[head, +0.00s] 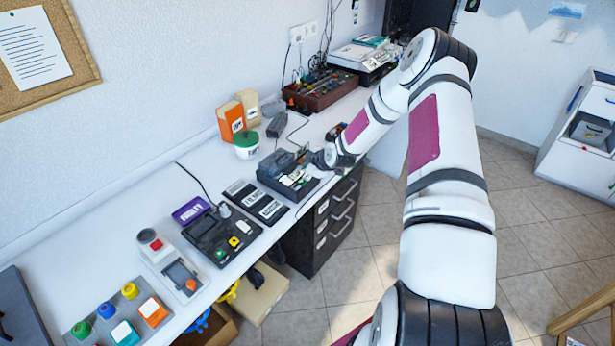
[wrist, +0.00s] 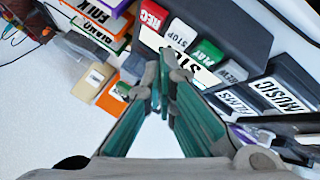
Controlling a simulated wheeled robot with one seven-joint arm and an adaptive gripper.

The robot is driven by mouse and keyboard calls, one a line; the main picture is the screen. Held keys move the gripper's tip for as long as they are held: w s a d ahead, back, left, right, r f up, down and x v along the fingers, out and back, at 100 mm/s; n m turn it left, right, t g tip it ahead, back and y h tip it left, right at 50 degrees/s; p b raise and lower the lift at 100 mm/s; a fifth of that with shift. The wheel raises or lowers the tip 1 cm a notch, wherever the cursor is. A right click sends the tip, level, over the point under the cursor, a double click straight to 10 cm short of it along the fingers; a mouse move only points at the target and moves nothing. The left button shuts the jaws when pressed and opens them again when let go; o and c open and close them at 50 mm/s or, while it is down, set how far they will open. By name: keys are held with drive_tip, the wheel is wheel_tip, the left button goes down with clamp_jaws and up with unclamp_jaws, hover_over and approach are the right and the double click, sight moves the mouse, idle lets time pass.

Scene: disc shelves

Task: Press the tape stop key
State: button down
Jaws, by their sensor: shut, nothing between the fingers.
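The tape recorder (head: 268,177) is a dark box with a row of keys on the white bench in the head view. In the wrist view I see its red REC key (wrist: 152,14), white STOP key (wrist: 181,34), green PLAY key (wrist: 208,52) and grey REW key (wrist: 232,71). My gripper (wrist: 165,72) is shut and empty, its fingertips just below the STOP key in the picture. Whether they touch anything I cannot tell. In the head view my gripper (head: 308,165) is over the recorder's right end and hides part of it.
Labelled black cases (head: 257,202) lie left of the recorder. A green-lidded tub (head: 246,148) and an orange box (head: 230,121) stand behind. A panel with coloured buttons (head: 100,335) is at the bench's near end. A black drawer cabinet (head: 318,235) stands below.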

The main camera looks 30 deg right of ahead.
sight(305, 177)
drive_tip(key=shift+r, duration=0.1)
drive_tip(key=shift+r+p, duration=0.8)
drive_tip(key=shift+r, duration=1.6)
